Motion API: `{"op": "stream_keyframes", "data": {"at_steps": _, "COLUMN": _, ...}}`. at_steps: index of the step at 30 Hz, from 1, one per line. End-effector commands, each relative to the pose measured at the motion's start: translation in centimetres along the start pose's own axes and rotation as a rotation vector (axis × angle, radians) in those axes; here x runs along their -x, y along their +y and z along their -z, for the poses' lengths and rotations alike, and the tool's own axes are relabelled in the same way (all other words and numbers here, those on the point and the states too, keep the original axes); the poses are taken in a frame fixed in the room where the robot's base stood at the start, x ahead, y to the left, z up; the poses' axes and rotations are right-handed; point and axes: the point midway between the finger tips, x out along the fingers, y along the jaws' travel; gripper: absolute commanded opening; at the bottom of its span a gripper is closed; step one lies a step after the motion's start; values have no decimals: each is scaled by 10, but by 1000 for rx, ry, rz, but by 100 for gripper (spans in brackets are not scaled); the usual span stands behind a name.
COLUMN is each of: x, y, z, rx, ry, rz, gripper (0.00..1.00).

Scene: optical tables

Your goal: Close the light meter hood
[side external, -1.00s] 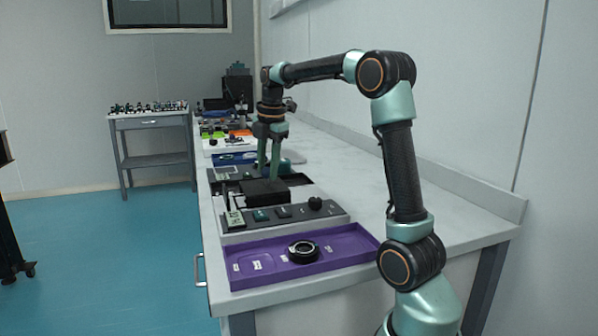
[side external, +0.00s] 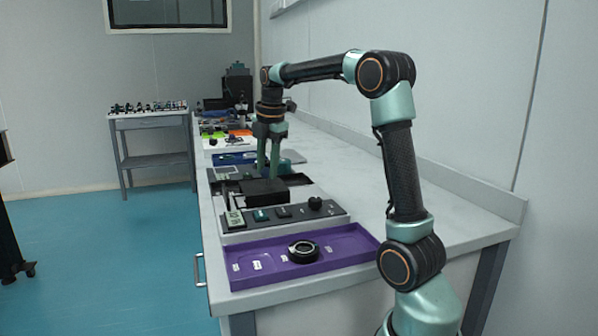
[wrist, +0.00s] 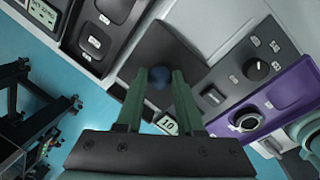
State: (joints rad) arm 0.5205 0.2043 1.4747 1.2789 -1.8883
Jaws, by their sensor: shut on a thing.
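The light meter is a grey, low console (side external: 285,224) with a small display (side external: 235,218), buttons and a black dial (side external: 315,203). Its dark hood (side external: 264,191) shows as a flat black block at the console's far side; in the wrist view the hood (wrist: 148,45) is a dark square panel under my fingers. My gripper (side external: 267,176) points down just behind the hood. In the wrist view my gripper (wrist: 158,82) is shut on a dark blue round knob (wrist: 160,76) in front of the dark panel. The fingers hide part of the knob and how it joins the hood.
A purple tray (side external: 345,262) with a black ring (side external: 303,251) lies in front of the console. Other devices and trays line the bench behind it. The white bench top (side external: 350,180) to the right is clear.

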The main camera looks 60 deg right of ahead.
Motion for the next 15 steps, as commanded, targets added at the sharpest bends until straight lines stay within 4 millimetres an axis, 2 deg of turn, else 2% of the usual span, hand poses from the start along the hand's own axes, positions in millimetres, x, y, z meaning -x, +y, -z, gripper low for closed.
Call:
{"op": "stream_keyframes", "data": {"at_steps": 7, "x": -1, "y": 18, "z": 29, "rx": 6, "ry": 12, "rz": -4, "gripper": 0}}
{"op": "stream_keyframes", "data": {"at_steps": 15, "x": -1, "y": 21, "z": 34, "rx": 5, "ry": 13, "rz": -8, "gripper": 0}}
